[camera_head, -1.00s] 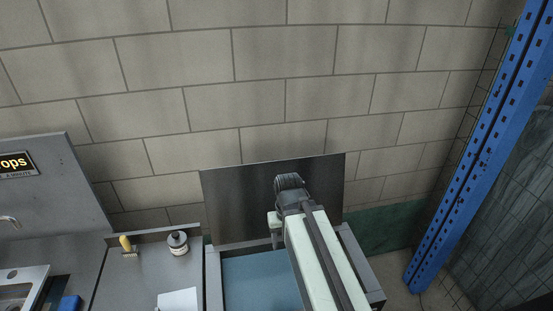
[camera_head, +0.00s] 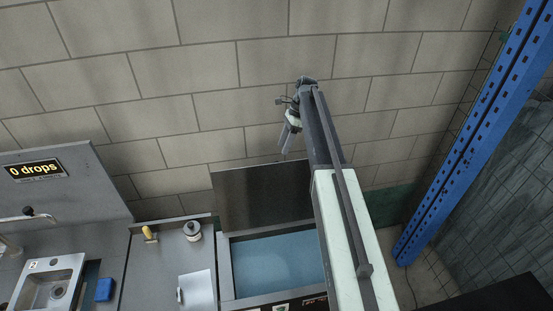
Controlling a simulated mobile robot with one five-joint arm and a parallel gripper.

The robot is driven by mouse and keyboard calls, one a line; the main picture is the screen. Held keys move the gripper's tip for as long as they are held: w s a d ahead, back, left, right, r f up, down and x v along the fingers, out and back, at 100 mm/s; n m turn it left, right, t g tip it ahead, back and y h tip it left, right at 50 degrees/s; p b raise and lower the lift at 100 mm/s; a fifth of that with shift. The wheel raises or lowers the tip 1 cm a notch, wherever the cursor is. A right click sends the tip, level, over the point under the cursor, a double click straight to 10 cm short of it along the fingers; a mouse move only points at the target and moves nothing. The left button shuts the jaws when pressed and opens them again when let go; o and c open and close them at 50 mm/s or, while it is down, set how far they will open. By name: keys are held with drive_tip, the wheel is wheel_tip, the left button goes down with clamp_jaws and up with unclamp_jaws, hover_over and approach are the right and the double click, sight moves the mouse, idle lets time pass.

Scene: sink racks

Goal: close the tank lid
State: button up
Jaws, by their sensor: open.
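The tank (camera_head: 227,270) is a grey-rimmed basin with blue liquid inside, at the lower middle. Its lid (camera_head: 255,200) is a dark flat panel standing raised along the tank's back edge, in front of the wall. My gripper (camera_head: 285,153) is open and empty, pointing downward. It appears at the top edge of the lid in the picture; I cannot tell whether it is in front of or behind the lid, or touching it. My arm hides the right part of the tank and the lid's right edge.
A steel counter to the left holds a bottle (camera_head: 192,231), a yellow-handled brush (camera_head: 149,233), a white sheet (camera_head: 197,291) and a blue sponge (camera_head: 104,289) beside a sink (camera_head: 47,283). A "0 drops" sign (camera_head: 36,170) hangs above. A blue post (camera_head: 470,140) stands right.

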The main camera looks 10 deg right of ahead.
drive_tip(key=b+x, duration=0.7)
drive_tip(key=shift+f, duration=0.25)
drive_tip(key=shift+s+a+f, duration=0.1)
drive_tip(key=shift+a+f, duration=0.05)
